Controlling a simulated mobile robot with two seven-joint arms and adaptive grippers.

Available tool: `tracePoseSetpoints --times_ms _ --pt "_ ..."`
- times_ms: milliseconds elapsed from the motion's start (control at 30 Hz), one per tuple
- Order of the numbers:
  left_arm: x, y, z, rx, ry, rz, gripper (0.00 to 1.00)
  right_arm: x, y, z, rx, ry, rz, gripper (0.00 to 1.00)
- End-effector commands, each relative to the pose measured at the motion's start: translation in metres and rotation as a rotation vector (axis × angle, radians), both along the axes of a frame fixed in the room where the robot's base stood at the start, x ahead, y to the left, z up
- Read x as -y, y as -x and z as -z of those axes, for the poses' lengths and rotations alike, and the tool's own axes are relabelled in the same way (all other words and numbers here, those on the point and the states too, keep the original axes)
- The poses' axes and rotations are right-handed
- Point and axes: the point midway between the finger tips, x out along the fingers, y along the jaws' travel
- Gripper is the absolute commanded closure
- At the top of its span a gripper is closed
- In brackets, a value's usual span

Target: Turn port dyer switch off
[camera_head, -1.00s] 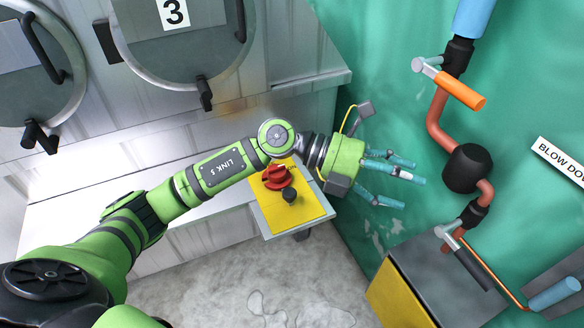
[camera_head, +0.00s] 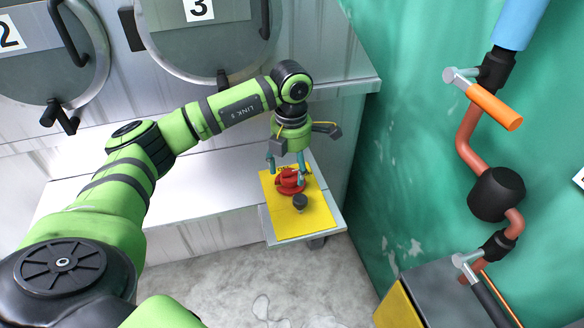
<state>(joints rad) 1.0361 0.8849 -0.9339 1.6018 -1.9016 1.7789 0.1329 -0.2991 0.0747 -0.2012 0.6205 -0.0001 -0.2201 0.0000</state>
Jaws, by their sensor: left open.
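The dyer switch is a red rotary knob (camera_head: 290,183) on a yellow panel (camera_head: 318,216). A small black knob (camera_head: 300,203) sits beside it on the same panel, nearer to me. My left gripper (camera_head: 286,170) points down over the red knob from its far side. Its teal fingers are open, spread to the left and right of the knob. I cannot tell whether a finger touches the knob. The fingers and the palm partly hide the panel's far edge. My right gripper is not in view.
Round dyer doors, one labelled 3 (camera_head: 199,9), stand behind the panel. A green wall on the right carries copper piping, an orange-handled valve (camera_head: 494,107) and a black round fitting (camera_head: 496,193). A grey and yellow box (camera_head: 440,290) stands at lower right. The floor below the panel is clear.

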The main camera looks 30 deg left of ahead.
Motion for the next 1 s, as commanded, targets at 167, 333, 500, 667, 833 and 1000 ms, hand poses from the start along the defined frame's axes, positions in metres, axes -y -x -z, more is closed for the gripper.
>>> tracePoseSetpoints --times_ms 167,333,500,667,833,1000 --pt "0.0 0.0 0.014 0.0 0.001 0.002 0.31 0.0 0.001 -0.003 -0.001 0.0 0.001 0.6" --pt "0.001 0.0 0.017 0.001 0.002 0.002 0.31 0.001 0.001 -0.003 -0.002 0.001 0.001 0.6" --pt "0.001 0.0 0.016 0.001 0.002 0.002 0.55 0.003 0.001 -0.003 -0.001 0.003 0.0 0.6" --pt "0.001 0.0 0.016 0.002 0.003 0.003 0.86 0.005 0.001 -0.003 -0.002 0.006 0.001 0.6" --pt "0.002 -0.001 0.016 0.004 0.004 0.001 0.86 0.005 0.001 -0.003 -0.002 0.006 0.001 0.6" --pt "0.002 -0.001 0.016 0.006 0.005 -0.026 0.86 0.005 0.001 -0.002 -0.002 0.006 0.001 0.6"
